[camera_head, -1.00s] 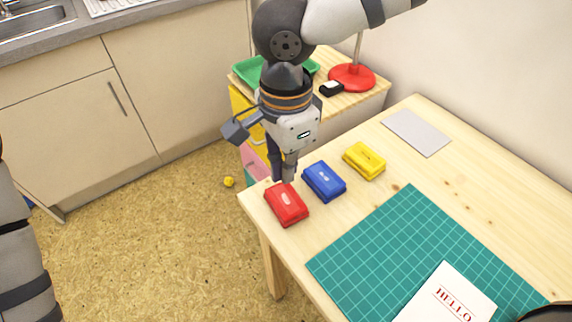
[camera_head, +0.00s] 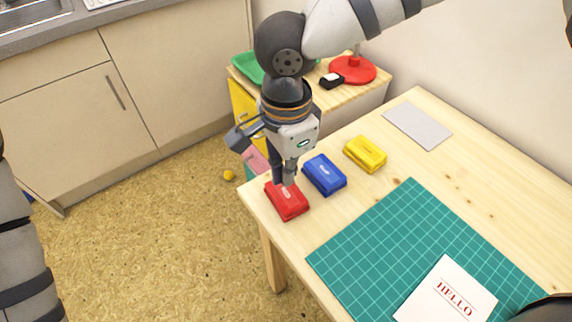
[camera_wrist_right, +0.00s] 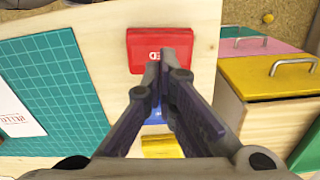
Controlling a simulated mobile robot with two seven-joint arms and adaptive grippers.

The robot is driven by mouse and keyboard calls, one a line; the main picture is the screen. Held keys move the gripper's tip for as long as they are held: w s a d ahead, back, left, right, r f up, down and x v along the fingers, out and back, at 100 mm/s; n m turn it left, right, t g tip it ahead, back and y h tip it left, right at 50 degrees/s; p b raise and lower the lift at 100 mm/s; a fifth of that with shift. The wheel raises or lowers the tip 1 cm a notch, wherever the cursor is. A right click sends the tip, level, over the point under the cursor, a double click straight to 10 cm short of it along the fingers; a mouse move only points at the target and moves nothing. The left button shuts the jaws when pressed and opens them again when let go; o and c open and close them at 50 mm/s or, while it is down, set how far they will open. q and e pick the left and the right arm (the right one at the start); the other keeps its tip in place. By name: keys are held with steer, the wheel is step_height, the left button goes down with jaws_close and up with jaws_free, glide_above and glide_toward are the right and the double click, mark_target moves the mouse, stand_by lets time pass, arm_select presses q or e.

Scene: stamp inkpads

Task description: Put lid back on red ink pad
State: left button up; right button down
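The red ink pad (camera_head: 288,206) sits at the table's near left corner. It looks like one closed red block with a pale label on top, much like its neighbours, and no separate red lid shows. My right gripper (camera_head: 284,183) points down at its top, fingers close together. In the right wrist view the red pad (camera_wrist_right: 174,42) shows its "RED" label just beyond the nearly meeting fingertips (camera_wrist_right: 164,62). I see nothing between them, and cannot tell whether they touch the pad. My left arm is at the left edge; its gripper is out of view.
The blue ink pad (camera_head: 324,175) and yellow ink pad (camera_head: 366,154) stand in a row behind the red one. A green cutting mat (camera_head: 385,245) with a HELLO card (camera_head: 447,285) lies to the right. A drawer cabinet (camera_head: 244,110) stands behind the table.

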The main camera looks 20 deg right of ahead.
mark_target(286, 192)
steer(key=shift+f, duration=1.8)
steer(key=shift+r, duration=3.5)
